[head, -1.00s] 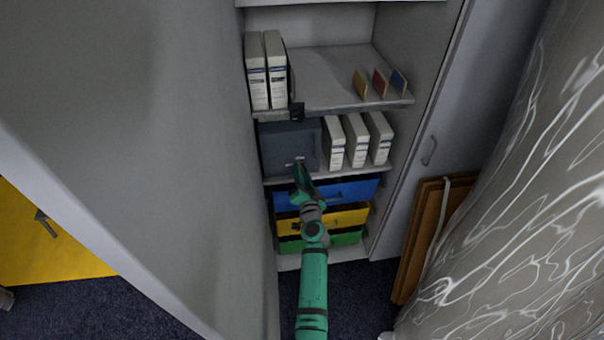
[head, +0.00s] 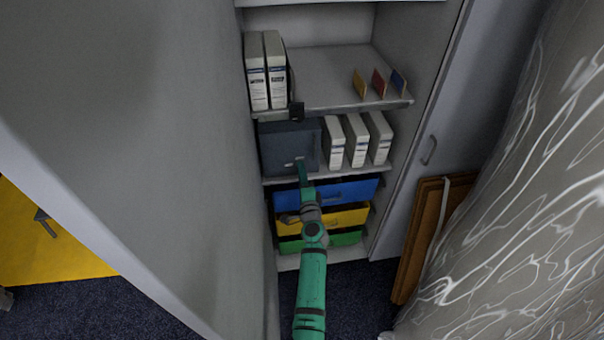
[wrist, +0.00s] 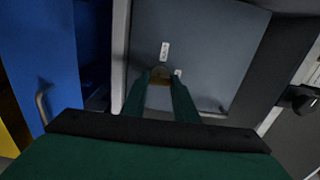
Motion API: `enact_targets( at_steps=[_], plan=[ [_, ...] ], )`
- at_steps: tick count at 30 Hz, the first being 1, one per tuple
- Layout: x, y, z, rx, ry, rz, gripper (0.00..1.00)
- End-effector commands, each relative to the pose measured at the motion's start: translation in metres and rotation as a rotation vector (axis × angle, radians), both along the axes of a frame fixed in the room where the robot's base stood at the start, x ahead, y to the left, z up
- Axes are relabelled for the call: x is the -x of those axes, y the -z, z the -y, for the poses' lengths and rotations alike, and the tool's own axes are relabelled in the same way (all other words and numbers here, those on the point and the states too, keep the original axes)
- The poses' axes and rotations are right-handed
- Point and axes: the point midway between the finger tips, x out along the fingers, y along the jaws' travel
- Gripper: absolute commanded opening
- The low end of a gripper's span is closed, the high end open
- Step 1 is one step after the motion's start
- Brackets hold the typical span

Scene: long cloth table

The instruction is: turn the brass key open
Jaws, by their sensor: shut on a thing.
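The dark blue-grey box (head: 287,142) stands on the middle shelf of the open cabinet, at its left. Its flat front (wrist: 205,50) fills the middle of the wrist view, with a small white label and another small pale mark on it. The brass key (wrist: 160,74) sits at the box front between my fingertips. My gripper (wrist: 161,82) is shut on the key, its green fingers on either side. In the head view my gripper (head: 301,168) reaches the lower part of the box front; the key is too small to make out there. The fingers hide part of the key and its keyhole.
White binders (head: 356,140) stand right of the box. Blue (head: 340,191), yellow and green drawers lie below. A black clip (head: 296,111) hangs at the upper shelf edge. The large grey door (head: 190,140) stands close on the left.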

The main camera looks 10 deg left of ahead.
Motion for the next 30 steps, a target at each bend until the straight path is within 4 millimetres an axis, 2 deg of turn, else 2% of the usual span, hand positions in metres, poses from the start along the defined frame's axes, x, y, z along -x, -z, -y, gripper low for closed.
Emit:
enact_targets(
  at_steps=[19,20,21,30],
  plan=[
    [0.0,0.0013,0.0024,-0.043,0.003,-0.02,0.04],
    [0.0,0.0013,0.0024,-0.043,0.003,-0.02,0.34],
    [0.0,0.0013,0.0023,-0.043,0.002,-0.02,0.43],
    [0.0006,0.0006,0.0005,-0.042,-0.001,-0.019,0.45]
  ],
)
